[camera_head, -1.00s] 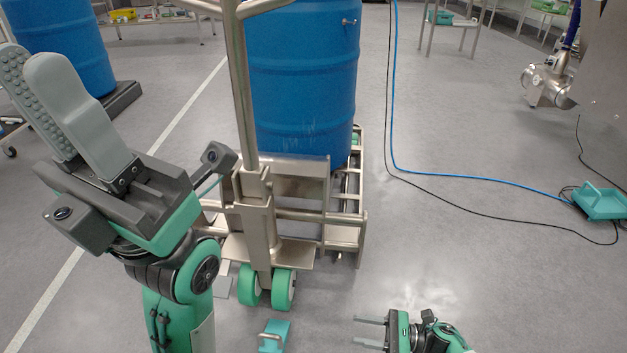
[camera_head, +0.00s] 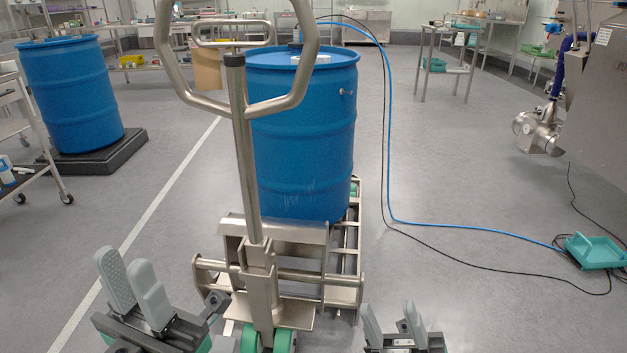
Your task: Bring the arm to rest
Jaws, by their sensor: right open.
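My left gripper (camera_head: 133,277) is at the lower left, its two grey fingers pointing up. They stand apart with nothing between them, and a knobbed pad shows on the left finger. My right gripper (camera_head: 389,318) is at the bottom, right of centre, with its fingers up, spread and empty. Only the tops of both arms show; the rest is below the picture's edge. Neither gripper holds anything.
A steel drum trolley (camera_head: 246,180) with a looped handle stands in front, between my grippers, carrying a blue drum (camera_head: 303,135). Another blue drum (camera_head: 72,95) stands at the left on a dark pallet (camera_head: 95,158). A blue hose (camera_head: 389,150) crosses the floor toward a teal box (camera_head: 594,251). Floor right of the trolley is mostly clear.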

